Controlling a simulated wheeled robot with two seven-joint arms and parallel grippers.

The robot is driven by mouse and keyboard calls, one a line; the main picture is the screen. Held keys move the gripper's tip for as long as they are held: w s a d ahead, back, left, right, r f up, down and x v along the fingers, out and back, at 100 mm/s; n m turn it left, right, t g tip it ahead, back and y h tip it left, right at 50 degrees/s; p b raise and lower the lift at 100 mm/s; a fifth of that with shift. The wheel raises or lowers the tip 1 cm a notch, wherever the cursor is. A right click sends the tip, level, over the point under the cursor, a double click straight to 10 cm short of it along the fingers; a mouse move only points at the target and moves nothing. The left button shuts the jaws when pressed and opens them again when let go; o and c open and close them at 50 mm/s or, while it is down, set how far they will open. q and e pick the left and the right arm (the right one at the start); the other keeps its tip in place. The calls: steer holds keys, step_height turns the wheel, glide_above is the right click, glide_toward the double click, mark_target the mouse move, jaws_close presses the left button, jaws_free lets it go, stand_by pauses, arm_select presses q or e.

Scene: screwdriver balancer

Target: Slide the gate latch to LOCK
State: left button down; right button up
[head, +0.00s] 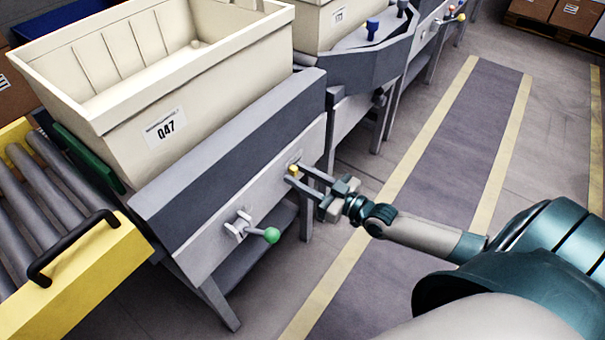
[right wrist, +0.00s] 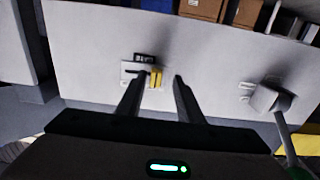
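The gate latch shows as a small yellow knob (head: 292,169) on the grey front panel of the station under bin Q47. In the right wrist view the yellow knob (right wrist: 155,78) sits at a pale plate (right wrist: 131,70) with a dark slot, below a small dark label (right wrist: 144,58) too blurred to read. My right gripper (head: 297,172) is open at the panel. In the right wrist view its fingertips (right wrist: 160,77) stand on either side of the knob, the left one closer to it. I cannot tell whether they touch it. My left gripper is not in view.
A clamp-like fitting (head: 238,226) with a green ball handle (head: 271,235) juts from the same panel. The cream bin (head: 180,85) stands on top. A yellow-sided roller conveyor (head: 85,290) is at the left. The striped aisle floor (head: 440,170) is clear.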

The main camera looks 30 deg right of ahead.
steer(key=shift+d, duration=0.1)
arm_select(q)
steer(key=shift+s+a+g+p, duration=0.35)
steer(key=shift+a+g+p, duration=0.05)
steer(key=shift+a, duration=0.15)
arm_select(e)
steer(key=v, duration=1.7)
steer(key=shift+s, duration=0.2)
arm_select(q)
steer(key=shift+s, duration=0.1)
